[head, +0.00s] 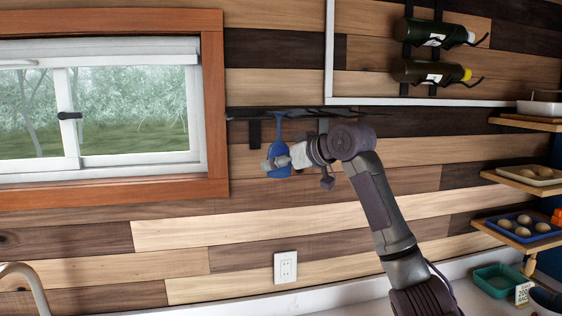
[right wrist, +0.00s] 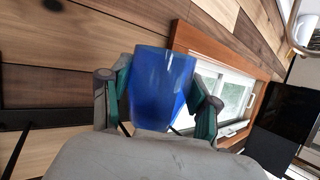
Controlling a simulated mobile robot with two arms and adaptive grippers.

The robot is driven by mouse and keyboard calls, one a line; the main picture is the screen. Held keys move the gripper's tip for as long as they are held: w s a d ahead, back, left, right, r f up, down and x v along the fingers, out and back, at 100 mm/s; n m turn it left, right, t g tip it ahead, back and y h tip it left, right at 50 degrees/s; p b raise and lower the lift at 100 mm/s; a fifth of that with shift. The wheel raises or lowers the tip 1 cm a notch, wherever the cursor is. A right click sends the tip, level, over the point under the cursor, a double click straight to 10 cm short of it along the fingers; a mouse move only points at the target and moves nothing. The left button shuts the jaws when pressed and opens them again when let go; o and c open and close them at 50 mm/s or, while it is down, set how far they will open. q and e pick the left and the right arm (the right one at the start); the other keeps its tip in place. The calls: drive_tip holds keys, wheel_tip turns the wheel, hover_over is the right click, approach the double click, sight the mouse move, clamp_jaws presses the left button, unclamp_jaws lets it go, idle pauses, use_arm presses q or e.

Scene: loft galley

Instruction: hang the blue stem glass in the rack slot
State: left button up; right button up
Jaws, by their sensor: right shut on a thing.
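The blue stem glass (head: 279,152) is upside down at the wall rack (head: 290,112), bowl below and stem up. Its foot is at the height of the dark rack, but I cannot tell whether the stem sits inside a slot. My right gripper (head: 277,164) is shut on the bowl from the right side. In the right wrist view the blue glass (right wrist: 161,88) stands between the two fingers of the right gripper (right wrist: 160,103). My left gripper is not in view.
A window with an orange-brown frame (head: 213,100) is left of the rack. Wine bottles (head: 432,73) hang on a holder above right. Shelves (head: 525,180) with trays are at the right. A wall outlet (head: 285,267) is below, above a pale counter.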

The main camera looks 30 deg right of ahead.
idle(0.3)
drive_tip(key=o, duration=1.3)
drive_tip(key=v, duration=1.2)
drive_tip(key=shift+s+f, duration=0.1)
